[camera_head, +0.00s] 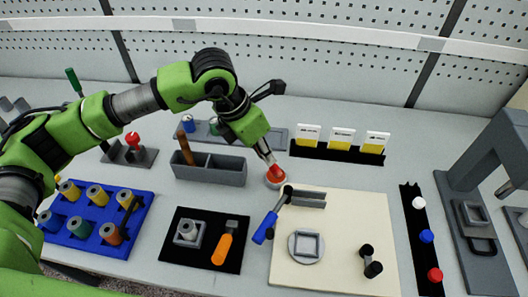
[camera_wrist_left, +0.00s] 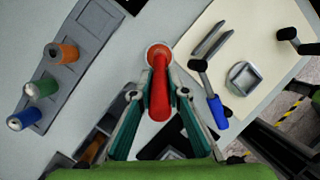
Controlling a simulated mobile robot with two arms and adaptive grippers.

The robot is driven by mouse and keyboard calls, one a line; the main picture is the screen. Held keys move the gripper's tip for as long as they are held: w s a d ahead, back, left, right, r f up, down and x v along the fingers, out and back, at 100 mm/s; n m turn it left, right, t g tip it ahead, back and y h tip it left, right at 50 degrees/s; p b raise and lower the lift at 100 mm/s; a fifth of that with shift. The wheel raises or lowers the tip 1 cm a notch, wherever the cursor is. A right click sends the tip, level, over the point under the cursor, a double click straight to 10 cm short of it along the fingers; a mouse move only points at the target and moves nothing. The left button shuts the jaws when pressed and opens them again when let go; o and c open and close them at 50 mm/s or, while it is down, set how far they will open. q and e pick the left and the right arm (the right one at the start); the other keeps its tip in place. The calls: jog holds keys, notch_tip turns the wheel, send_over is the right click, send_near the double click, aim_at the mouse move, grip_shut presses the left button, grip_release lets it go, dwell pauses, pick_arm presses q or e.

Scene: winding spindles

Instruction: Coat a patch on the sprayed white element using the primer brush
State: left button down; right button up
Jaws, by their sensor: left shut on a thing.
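My left gripper (camera_head: 268,152) is shut on a red-handled tool, which looks like the primer brush (camera_head: 276,173). In the left wrist view the brush (camera_wrist_left: 158,95) runs between the two fingers (camera_wrist_left: 158,100). Its far end is at a small round pale dish (camera_head: 268,184), at the back left corner of the cream board; the bristles are hidden, and I cannot tell whether they touch the dish. A round pale grey piece with a raised square frame (camera_head: 307,246) lies on the board, apart from the gripper. I cannot tell whether it is the sprayed element. My right gripper is not in view.
On the cream board (camera_head: 340,212) are a blue-handled tool (camera_head: 266,226), a grey channel piece (camera_head: 310,199) and a black piece (camera_head: 370,262). A grey bin (camera_head: 212,172), a blue spool tray (camera_head: 78,238) and a black mat (camera_head: 170,245) lie left. A press (camera_head: 470,180) stands right.

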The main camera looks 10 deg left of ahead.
pick_arm(q)
jog(key=shift+s+f, duration=0.1)
jog(key=shift+f, duration=0.05)
dwell(0.3)
jog(key=shift+r+p, duration=0.35)
jog(key=shift+r, duration=0.45)
jog(key=shift+r+p, duration=0.9)
jog(key=shift+r, duration=1.9)
